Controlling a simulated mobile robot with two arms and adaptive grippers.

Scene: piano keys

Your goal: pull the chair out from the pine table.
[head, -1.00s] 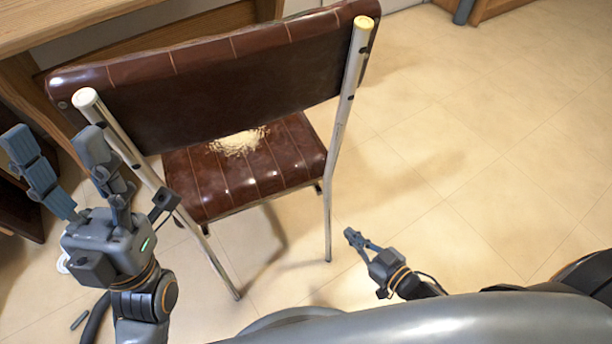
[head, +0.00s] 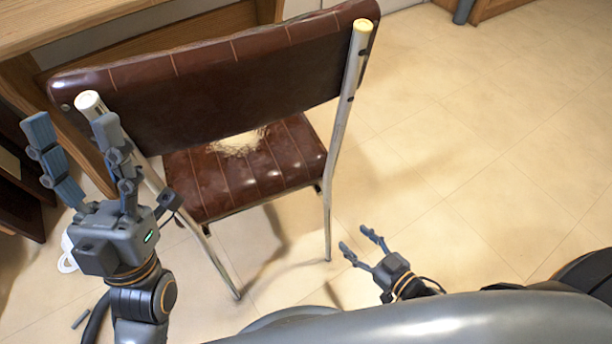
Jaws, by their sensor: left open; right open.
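The chair (head: 215,75) has a dark brown padded back, a brown seat (head: 250,178) with a pale worn patch, and shiny metal posts. It stands upright with its back toward me, beside the pine table (head: 90,22) at the upper left. My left gripper (head: 75,140) is open beside the chair's left metal post, with one finger overlapping that post in the view. I cannot tell whether it touches. My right gripper (head: 360,242) is open and empty, low over the floor to the right of the chair's right post (head: 338,130).
The tiled floor (head: 470,150) is clear to the right of the chair. Wooden furniture stands at the top right edge (head: 495,8). A white ring-like object (head: 67,262) and a small dark piece (head: 80,319) lie on the floor at the lower left.

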